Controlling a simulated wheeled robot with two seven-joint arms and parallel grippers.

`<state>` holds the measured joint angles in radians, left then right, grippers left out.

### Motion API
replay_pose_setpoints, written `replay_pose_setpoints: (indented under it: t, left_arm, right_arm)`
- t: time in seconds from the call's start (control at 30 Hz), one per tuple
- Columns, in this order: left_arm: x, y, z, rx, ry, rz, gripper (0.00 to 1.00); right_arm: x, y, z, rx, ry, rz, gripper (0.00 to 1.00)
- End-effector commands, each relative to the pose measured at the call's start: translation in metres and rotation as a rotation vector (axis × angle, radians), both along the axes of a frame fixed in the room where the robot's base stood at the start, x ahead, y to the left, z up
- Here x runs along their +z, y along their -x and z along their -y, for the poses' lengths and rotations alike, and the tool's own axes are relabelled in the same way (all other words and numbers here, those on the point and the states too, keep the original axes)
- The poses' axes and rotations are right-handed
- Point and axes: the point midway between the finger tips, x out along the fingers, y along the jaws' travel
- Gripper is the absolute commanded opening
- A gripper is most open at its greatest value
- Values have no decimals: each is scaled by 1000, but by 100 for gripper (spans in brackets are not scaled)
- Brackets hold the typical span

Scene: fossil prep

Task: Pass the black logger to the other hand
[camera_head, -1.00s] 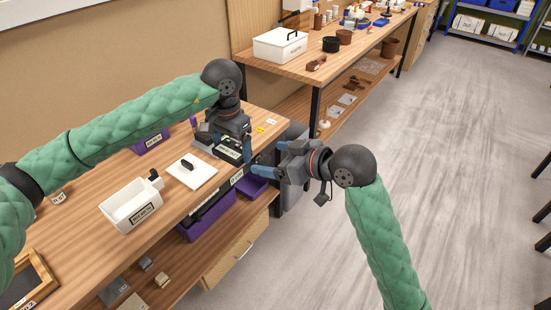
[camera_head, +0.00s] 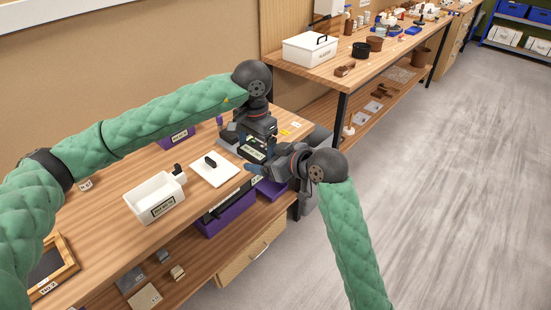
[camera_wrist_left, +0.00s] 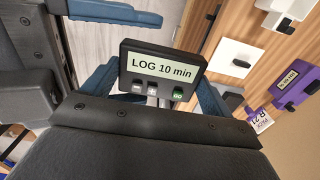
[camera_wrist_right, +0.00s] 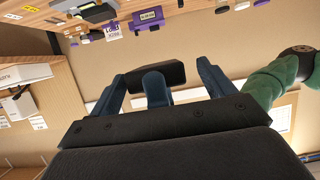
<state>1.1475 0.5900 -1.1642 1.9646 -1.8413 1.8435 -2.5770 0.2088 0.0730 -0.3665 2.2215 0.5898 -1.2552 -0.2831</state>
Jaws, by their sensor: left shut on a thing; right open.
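The black logger (camera_head: 252,154), its screen reading "LOG 10 min" in the left wrist view (camera_wrist_left: 163,66), is held above the bench. My left gripper (camera_head: 258,146) comes down from above and is shut on it; its blue fingers flank the logger in the left wrist view. My right gripper (camera_head: 252,168) is open and very close, from the right. In the right wrist view the logger (camera_wrist_right: 158,73) shows between my right gripper's spread fingers (camera_wrist_right: 160,85), with a blue finger of the left gripper in front. Whether the right fingers touch it I cannot tell.
On the wooden bench (camera_head: 120,240) are a white tray (camera_head: 155,197) and a white lid (camera_head: 214,170) with a black handle. A purple bin (camera_head: 225,215) is on the shelf below. A second bench with a white box (camera_head: 310,48) stands behind. The floor at right is clear.

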Motion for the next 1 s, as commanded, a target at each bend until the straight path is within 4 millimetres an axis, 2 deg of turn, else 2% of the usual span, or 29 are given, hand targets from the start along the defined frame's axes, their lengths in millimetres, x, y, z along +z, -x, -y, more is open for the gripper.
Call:
replay_pose_setpoints:
  t: [0.4,0.63,0.67,0.7,0.73,0.8,1.0]
  left_arm:
    - [0,0,0,0,0,0,61]
    - [0,0,0,0,1,1,61]
    - [0,0,0,0,1,1,61]
    - [0,0,0,0,1,1,61]
    - [0,-1,0,1,1,2,88]
    - [0,-1,0,1,1,1,100]
    - [0,0,0,0,1,1,100]
  right_arm:
    - [-3,-4,-5,0,1,1,82]
    - [-2,-4,-5,0,1,1,37]
    - [-2,-4,-5,1,0,0,31]
    - [-2,-3,-5,1,0,0,31]
    - [-2,-3,-5,2,-1,1,31]
    - [-2,-3,-5,2,-1,1,31]
    - [-2,-4,-5,0,1,1,31]
